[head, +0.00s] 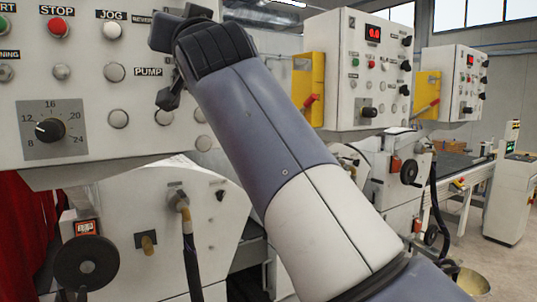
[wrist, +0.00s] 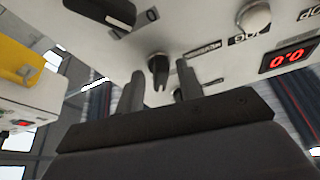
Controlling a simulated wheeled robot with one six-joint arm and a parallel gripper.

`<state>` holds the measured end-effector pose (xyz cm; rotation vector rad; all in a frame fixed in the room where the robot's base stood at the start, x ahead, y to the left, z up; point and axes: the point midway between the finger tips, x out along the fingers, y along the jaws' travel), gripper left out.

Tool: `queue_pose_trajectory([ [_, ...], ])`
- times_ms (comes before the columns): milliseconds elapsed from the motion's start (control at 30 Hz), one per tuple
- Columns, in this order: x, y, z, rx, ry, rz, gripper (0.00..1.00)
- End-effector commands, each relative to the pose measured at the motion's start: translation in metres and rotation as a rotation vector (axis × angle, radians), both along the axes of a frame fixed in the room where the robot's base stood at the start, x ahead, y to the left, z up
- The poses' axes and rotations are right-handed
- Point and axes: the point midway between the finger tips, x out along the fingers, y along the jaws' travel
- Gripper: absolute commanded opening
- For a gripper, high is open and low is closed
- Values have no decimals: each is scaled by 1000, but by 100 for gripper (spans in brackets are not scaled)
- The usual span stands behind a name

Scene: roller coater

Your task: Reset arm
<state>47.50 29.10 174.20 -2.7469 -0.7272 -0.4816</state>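My arm reaches up and left across the head view, and my gripper (head: 168,68) is at its end, close in front of the white control panel (head: 95,95). In the wrist view my gripper (wrist: 160,78) has its two dark fingers apart, with nothing held. A black selector knob (wrist: 158,68) on the panel shows between the fingers, with gaps on both sides. Whether the fingertips reach past the knob's front I cannot tell. In the head view my gripper and wrist hide that part of the panel.
The panel bears a red stop button (head: 56,28), a white jog button (head: 112,30) and a black dial (head: 50,130). A black handwheel (head: 86,263) is below. Further consoles (head: 360,70) and a yellow bracket (head: 309,88) stand to the right. Open floor shows at far right.

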Motion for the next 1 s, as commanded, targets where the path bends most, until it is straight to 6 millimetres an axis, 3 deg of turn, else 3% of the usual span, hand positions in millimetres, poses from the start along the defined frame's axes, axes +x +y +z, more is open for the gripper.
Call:
queue_pose_trajectory([
  [1000, 1, -2, 0, -270, -166, 0, 35],
])
